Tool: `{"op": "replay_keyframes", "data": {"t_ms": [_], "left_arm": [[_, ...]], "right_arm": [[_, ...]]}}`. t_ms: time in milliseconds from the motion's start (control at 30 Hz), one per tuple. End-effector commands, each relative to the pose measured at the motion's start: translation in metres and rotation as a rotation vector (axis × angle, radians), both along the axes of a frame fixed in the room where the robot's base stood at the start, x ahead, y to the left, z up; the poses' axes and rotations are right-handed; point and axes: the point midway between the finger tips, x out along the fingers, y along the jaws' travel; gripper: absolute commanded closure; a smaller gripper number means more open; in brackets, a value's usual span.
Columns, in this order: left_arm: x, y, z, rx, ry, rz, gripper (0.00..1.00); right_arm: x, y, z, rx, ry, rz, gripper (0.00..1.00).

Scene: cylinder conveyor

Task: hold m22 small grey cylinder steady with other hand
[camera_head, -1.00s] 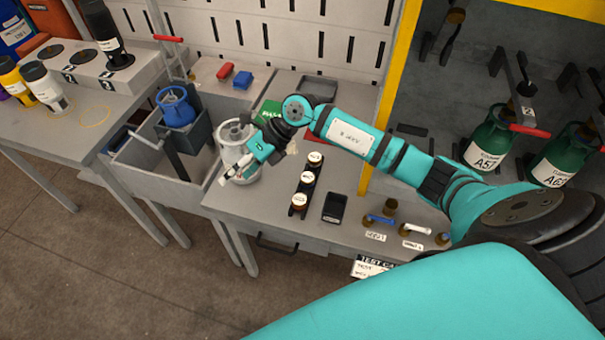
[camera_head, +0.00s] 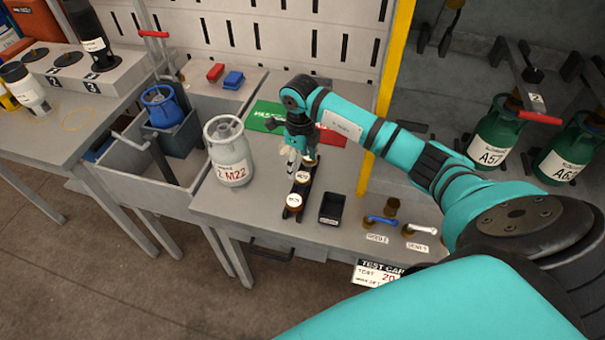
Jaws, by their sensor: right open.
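The small grey cylinder (camera_head: 228,150), labelled M22, stands upright on the grey workbench (camera_head: 262,205), near its left end beside the sunken bin. My right gripper (camera_head: 291,160) is open and points down, to the right of the cylinder and apart from it. My left gripper does not show.
A small black tray (camera_head: 333,208) and blue and white handled fittings (camera_head: 381,220) lie to the right. A green and red mat (camera_head: 270,117) is behind. A blue cylinder (camera_head: 162,106) stands in the bin at left. Green cylinders (camera_head: 495,130) stand at far right.

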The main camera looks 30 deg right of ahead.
Motion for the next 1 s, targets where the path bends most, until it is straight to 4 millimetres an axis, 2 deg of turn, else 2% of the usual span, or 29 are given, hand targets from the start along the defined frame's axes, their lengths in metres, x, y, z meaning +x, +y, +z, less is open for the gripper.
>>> {"op": "replay_keyframes", "data": {"t_ms": [33, 267, 533, 800, 1000], "left_arm": [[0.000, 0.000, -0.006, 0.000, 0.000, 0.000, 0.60], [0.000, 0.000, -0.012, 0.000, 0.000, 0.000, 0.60], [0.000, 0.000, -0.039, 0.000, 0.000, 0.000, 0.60], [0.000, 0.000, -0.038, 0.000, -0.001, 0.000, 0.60], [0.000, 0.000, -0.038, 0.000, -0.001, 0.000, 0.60]], "right_arm": [[0.000, 0.000, -0.007, 0.000, -0.001, -0.001, 0.31], [-0.002, 0.000, -0.018, 0.002, 0.001, 0.001, 0.31], [-0.005, -0.001, -0.059, 0.002, -0.001, 0.000, 0.31], [-0.005, -0.001, -0.060, 0.000, -0.001, 0.001, 0.31], [-0.005, -0.001, -0.060, 0.000, -0.001, 0.001, 0.56]]}}
